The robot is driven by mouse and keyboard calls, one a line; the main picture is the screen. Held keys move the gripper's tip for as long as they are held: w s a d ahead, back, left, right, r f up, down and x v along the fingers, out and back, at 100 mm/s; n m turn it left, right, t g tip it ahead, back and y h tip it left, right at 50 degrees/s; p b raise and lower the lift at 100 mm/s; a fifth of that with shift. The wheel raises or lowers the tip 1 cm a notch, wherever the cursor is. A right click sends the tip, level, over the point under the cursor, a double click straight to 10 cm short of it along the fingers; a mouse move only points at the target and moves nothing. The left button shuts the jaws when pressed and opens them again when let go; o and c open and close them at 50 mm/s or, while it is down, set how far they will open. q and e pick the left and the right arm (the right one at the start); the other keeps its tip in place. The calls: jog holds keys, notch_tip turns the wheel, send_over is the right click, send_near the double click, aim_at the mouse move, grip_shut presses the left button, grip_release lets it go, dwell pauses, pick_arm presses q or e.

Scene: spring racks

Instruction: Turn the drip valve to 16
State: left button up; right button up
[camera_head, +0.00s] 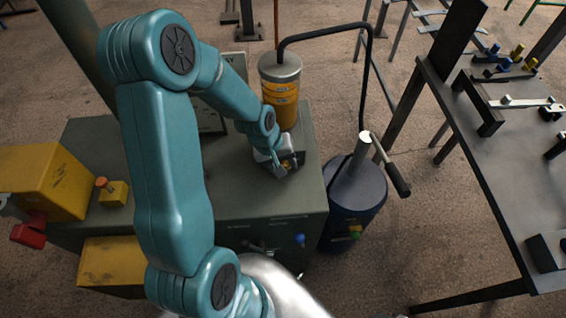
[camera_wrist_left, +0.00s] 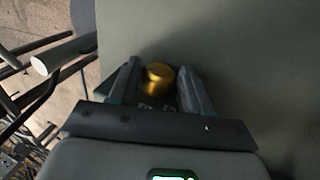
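A small round gold knob (camera_wrist_left: 159,75), which looks like the drip valve, sits on the grey-green cabinet top (camera_wrist_left: 235,50). In the head view my left gripper (camera_head: 287,165) is over it, low on the cabinet near the yellow cylinder, and mostly hides it. In the left wrist view my left gripper (camera_wrist_left: 160,85) has its fingers on either side of the knob, with narrow gaps; firm contact does not show. A dark plate with faint pale marks lies at the knob's foot; no number is readable. My right gripper is not in view.
A yellow cylinder (camera_head: 280,92) with a grey cap stands just behind the gripper. A black hose (camera_head: 330,32) arches to a dark blue drum (camera_head: 355,195) with a lever handle (camera_head: 398,180). A yellow box (camera_head: 45,180) is left; a work table (camera_head: 510,160) is right.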

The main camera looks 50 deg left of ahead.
pick_arm(q)
jog(key=v, duration=1.6)
jog(key=shift+r, duration=0.2)
